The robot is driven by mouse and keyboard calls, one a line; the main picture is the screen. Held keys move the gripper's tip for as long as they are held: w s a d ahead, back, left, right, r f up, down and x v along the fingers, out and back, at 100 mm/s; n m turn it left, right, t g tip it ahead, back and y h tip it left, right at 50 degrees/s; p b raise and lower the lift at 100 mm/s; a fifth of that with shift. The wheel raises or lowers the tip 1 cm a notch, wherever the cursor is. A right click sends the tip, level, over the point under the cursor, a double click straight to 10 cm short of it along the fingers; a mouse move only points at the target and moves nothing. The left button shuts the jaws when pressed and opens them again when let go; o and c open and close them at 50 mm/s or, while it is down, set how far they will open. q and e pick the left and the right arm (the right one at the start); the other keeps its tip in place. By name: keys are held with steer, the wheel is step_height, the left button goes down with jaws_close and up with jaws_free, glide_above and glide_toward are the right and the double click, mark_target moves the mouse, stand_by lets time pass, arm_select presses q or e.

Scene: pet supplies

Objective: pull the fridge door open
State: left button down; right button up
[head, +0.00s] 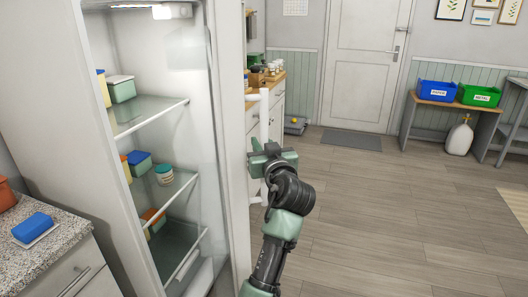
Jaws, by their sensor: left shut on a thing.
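The fridge (90,120) stands on the left and its inside shows, with glass shelves. The fridge door (235,60) stands open, swung out toward me and seen nearly edge-on. A white upright bar handle (264,112) is on the door's outer face. My left gripper (258,160) is shut around this handle at about mid-height; its fingertips are partly hidden by the gripper body. My right gripper is not in view.
Tubs and boxes (121,90) stand on the fridge shelves. A speckled counter (60,232) with a blue block (32,226) is at lower left. Behind the door is a wooden-topped cabinet (275,82). The wooden floor (400,220) to the right is clear.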

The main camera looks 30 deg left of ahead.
arm_select(q)
steer(key=shift+w+r, duration=0.15)
steer(key=shift+w, duration=0.05)
stand_by(0.3)
steer(key=c, duration=1.3)
jaws_free()
steer(key=shift+c, duration=0.2)
steer(key=shift+o, duration=0.2)
steer(key=shift+w, duration=0.1)
